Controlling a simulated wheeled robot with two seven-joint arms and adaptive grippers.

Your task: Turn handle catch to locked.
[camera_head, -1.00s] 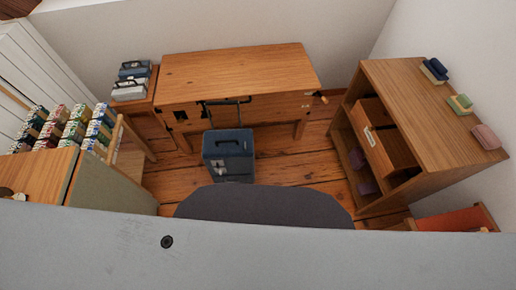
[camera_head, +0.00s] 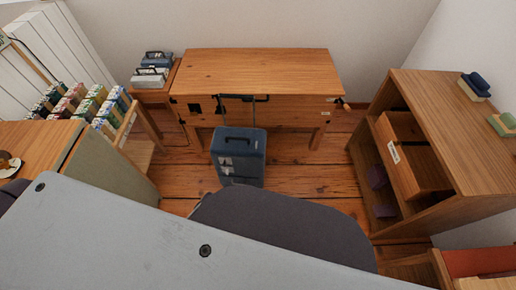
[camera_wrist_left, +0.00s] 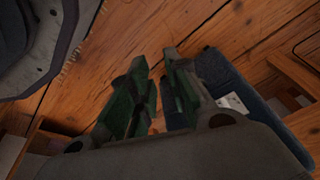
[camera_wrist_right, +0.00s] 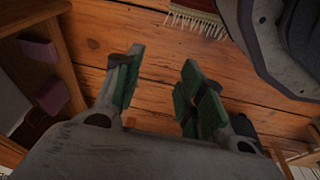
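A dark blue suitcase (camera_head: 238,158) stands upright on the floor in front of the wooden bench in the head view. Its dark pull handle (camera_head: 242,97) is raised, with the crossbar in front of the bench. Pale marks show on its near face. I cannot make out a catch or its setting. The suitcase (camera_wrist_left: 228,85) also shows in the left wrist view, beyond my left gripper (camera_wrist_left: 157,65). That gripper is empty, its fingers slightly apart. My right gripper (camera_wrist_right: 160,65) is open and empty above the floor. Neither gripper shows in the head view.
The wooden bench (camera_head: 255,68) stands behind the suitcase. A shelf unit (camera_head: 460,130) with a pulled-out drawer (camera_head: 400,150) is at right. A rack of boxes and a cabinet (camera_head: 100,160) are at left. Bare floor (camera_head: 305,175) lies right of the suitcase.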

